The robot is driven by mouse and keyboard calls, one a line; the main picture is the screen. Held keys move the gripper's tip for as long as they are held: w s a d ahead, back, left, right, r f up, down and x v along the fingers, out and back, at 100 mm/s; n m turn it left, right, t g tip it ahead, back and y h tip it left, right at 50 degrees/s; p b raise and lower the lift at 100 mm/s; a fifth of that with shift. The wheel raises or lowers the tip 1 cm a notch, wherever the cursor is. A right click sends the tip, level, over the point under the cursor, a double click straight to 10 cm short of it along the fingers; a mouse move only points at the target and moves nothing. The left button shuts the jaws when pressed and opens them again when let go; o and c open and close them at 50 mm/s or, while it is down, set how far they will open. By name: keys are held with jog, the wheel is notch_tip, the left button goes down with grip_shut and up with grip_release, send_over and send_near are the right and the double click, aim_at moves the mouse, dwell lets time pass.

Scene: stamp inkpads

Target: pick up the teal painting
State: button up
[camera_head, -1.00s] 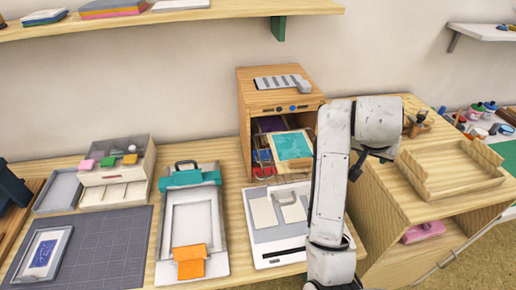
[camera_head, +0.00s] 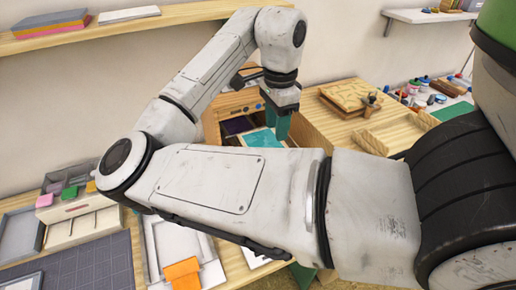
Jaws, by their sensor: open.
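The teal painting (camera_head: 260,139) has a teal picture face with a pale border. It sits at the open front of a wooden cabinet (camera_head: 211,130), and my arm hides its lower part. My gripper (camera_head: 280,130) points down at the painting's right side, close to it in the picture. Its fingers are open and look empty. I cannot tell whether they touch the painting.
Purple and dark items (camera_head: 238,126) lie in the cabinet behind the painting. A wooden tray (camera_head: 392,133) sits on the counter at right. A drawer box (camera_head: 80,215) with coloured pads stands at left. My arm covers much of the middle.

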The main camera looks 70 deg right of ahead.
notch_tip(320, 180, down, 4)
jog(key=shift+f, duration=0.2)
jog(key=shift+s+d+f+p, duration=0.15)
jog(key=shift+f+p, duration=0.1)
jog(key=shift+f, duration=1.1)
jog(key=shift+d+f+p, duration=0.1)
jog(key=shift+f+p, duration=0.15)
jog(key=shift+f, duration=1.1)
grip_shut()
